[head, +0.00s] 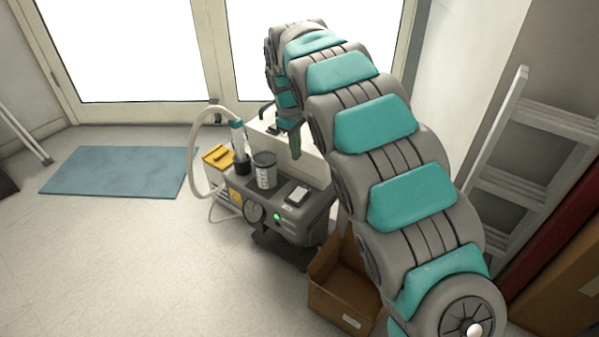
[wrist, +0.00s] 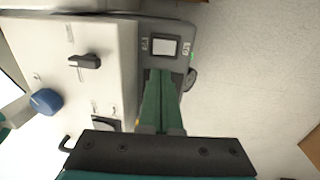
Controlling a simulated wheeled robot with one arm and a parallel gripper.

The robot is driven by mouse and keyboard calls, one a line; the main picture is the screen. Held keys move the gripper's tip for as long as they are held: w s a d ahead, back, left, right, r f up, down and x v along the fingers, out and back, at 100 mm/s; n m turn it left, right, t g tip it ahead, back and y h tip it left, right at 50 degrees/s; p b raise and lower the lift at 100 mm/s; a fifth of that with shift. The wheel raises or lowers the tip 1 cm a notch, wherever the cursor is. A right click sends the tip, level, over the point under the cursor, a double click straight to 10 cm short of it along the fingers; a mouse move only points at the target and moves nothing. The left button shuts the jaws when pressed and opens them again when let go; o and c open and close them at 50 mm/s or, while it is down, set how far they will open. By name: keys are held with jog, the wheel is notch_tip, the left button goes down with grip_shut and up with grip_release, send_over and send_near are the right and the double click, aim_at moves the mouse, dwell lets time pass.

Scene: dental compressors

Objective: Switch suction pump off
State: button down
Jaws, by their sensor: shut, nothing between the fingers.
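The suction pump (head: 288,222) is a dark grey unit on the floor. My gripper (head: 295,156) has green fingers, closed together and empty, above the back of the pump. In the wrist view the fingertips (wrist: 161,72) appear just short of the white plate, apparently apart from it.
A clear canister (head: 264,172) and a white hose (head: 196,165) stand at the pump's left. Behind is a white panel (wrist: 88,35) with a black handle (wrist: 85,61) and blue knob (wrist: 46,102). An open cardboard box (head: 343,290) is in front right.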

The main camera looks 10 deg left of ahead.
aim_at(301, 191)
jog(key=shift+d, duration=0.1)
jog(key=shift+f, duration=0.1)
jog(key=f, duration=0.4)
jog(key=w+f, duration=0.1)
jog(key=f, duration=0.4)
jog(key=f+p, duration=0.1)
jog(key=f, duration=0.3)
jog(key=shift+w+d+f, duration=0.35)
jog(key=shift+f, duration=0.05)
